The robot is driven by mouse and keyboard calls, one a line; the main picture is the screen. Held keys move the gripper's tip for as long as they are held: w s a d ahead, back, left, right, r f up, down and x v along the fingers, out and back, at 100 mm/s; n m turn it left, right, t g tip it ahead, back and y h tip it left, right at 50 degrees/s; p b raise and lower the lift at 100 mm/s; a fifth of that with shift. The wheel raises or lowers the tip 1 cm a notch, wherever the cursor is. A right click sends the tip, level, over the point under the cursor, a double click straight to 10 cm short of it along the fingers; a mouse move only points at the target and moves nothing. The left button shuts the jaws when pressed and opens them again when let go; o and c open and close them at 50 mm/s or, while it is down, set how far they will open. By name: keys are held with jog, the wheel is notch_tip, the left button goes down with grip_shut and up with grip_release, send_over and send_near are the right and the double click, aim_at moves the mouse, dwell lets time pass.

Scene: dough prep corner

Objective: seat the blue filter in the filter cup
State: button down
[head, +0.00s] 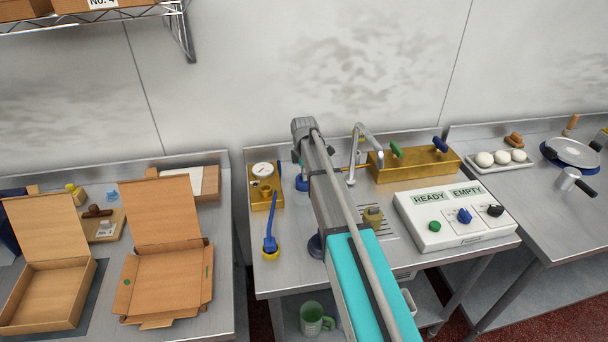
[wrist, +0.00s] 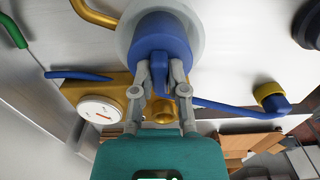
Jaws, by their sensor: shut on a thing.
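The blue filter (wrist: 160,38) is a blue round body with a narrower tab between my fingers in the wrist view. My gripper (wrist: 160,82) is shut on that tab. A pale grey round rim (wrist: 203,22), perhaps the filter cup, shows behind and around the filter. I cannot tell whether the filter sits inside it or is in front of it. In the head view a blue piece (head: 302,184), likely the filter, shows low beside my arm. My arm hides most of the gripper and the cup there.
A brass block with a gauge (head: 262,170) stands left of my gripper. A blue handle (head: 270,243) stands in a yellow ring nearer the front. A brass box (head: 420,164) and a white control panel (head: 458,214) lie to the right.

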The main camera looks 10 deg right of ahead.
jog(key=shift+d+f+b, duration=0.1)
jog(key=shift+f+b, duration=1.35)
jog(key=shift+b, duration=0.05)
dwell(0.9)
jog(key=c, duration=0.6)
grip_release()
jog(key=shift+r, duration=0.15)
jog(key=shift+r+p, duration=3.9)
jog(key=shift+p, duration=0.2)
jog(key=shift+s+a+f+m+b, duration=0.15)
jog(key=shift+s+f+m+b, duration=0.35)
jog(key=shift+s+m, duration=3.45)
jog(key=shift+s+a+f+m+b, duration=0.1)
jog(key=shift+s+f+m+b, duration=0.35)
jog(key=shift+s+m, duration=3.45)
jog(key=shift+s+a+f+m+b, duration=0.15)
jog(key=shift+s+f+m+b, duration=0.7)
jog(key=shift+s, duration=5.85)
jog(key=shift+r+m+p, duration=0.3)
jog(key=shift+r+p, duration=0.05)
jog(key=shift+r, duration=0.05)
